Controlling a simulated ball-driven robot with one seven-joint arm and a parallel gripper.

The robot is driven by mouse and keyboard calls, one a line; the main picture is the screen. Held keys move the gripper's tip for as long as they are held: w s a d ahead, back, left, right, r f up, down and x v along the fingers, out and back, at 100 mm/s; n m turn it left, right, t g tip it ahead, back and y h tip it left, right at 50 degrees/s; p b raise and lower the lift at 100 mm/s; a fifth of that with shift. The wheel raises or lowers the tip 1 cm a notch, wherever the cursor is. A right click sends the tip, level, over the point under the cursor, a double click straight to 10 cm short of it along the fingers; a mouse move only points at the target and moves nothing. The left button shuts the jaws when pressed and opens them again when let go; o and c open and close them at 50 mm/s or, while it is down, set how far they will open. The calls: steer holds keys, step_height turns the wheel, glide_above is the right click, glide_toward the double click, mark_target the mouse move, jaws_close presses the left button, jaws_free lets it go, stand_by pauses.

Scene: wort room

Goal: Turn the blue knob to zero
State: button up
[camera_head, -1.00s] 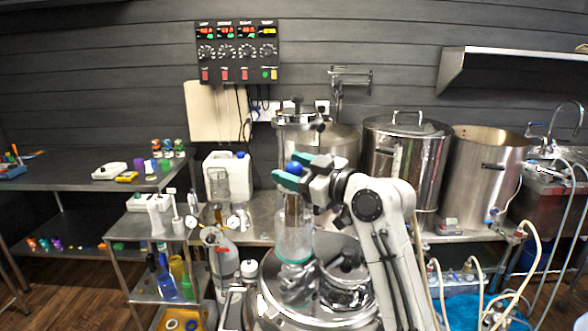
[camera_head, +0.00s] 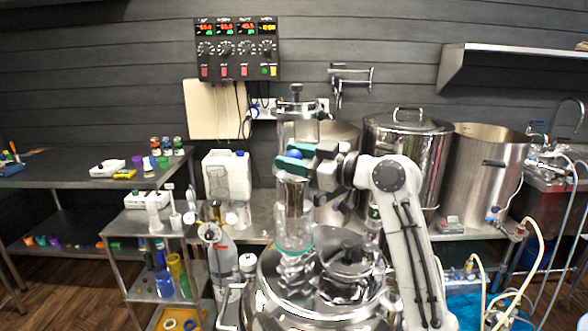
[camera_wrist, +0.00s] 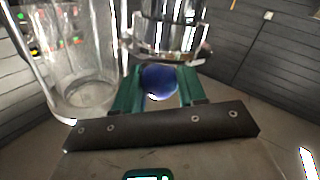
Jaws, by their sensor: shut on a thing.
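The blue knob (camera_head: 294,154) is a round blue ball at the side of a tall glass and metal column (camera_head: 294,222), which stands on a shiny steel vessel in the head view. My gripper (camera_head: 299,159) has green fingers shut on the knob. In the wrist view, the blue knob (camera_wrist: 159,82) sits between the two green fingers (camera_wrist: 160,90). A metal fitting (camera_wrist: 170,38) and clear glass are just beyond it. The fingers hide part of the knob, and no zero mark or scale can be made out.
The steel vessel (camera_head: 268,300) with its domed lid fills the space below my arm. Steel pots (camera_head: 395,160) stand behind to the right. A control panel (camera_head: 237,50) hangs on the wall. Hoses (camera_head: 535,265) run at the right, and a loaded cart (camera_head: 165,300) stands left.

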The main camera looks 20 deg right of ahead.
steer(key=n+g+y+b, duration=0.2)
steer(key=g+b, duration=0.1)
steer(key=shift+f+y, duration=0.3)
steer(key=shift+y, duration=0.1)
steer(key=shift+r+n+g+y+b, duration=0.2)
steer(key=shift+n+g+y+b, duration=1.05)
steer(key=shift+n+g, duration=0.75)
steer(key=shift+g, duration=0.5)
steer(key=o, duration=1)
steer(key=shift+c, duration=0.2)
steer(key=b+v, duration=0.1)
steer(key=v, duration=0.9)
steer(key=shift+d+b, duration=0.35)
steer(key=shift+b, duration=0.05)
steer(key=shift+s, duration=0.15)
